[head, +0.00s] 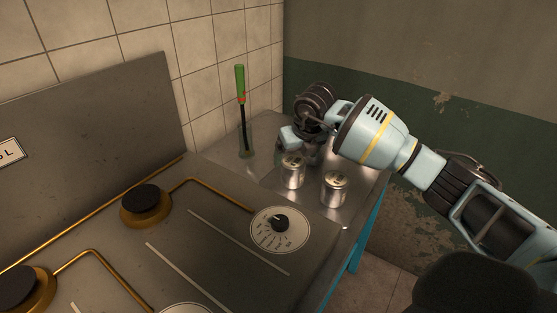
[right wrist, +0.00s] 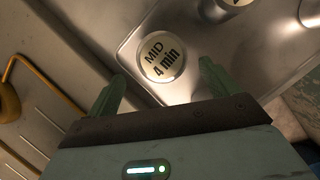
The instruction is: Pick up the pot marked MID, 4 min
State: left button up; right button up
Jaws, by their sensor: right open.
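The pot marked MID, 4 min (right wrist: 162,57) shows in the right wrist view from above, its pale round lid lettered in black. It lies ahead of and roughly between the two green fingers of my right gripper (right wrist: 163,84), which is open and empty. In the head view two metal pots with pale lids, one nearer the wall (head: 293,173) and one nearer the front (head: 334,189), stand on the metal counter. Their lettering is too small to read there, so I cannot tell which is MID. My right gripper (head: 295,142) is behind them, its fingers mostly hidden. My left gripper is not in view.
A stove with brass burners (head: 147,204) and a round dial (head: 280,228) fills the left and front. A green-handled tool (head: 240,85) stands in a clear container near the tiled wall. Another pot (right wrist: 216,8) is partly visible at the wrist view's top edge.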

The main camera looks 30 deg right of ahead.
aim_at(293, 162)
jog(key=shift+w, duration=0.55)
jog(key=shift+s, duration=0.25)
jog(key=shift+f, duration=0.25)
jog(key=shift+x, duration=1.05)
jog(key=shift+w+d+f, duration=0.15)
jog(key=shift+f, duration=0.25)
jog(key=x, duration=0.4)
jog(key=shift+d+f, duration=0.1)
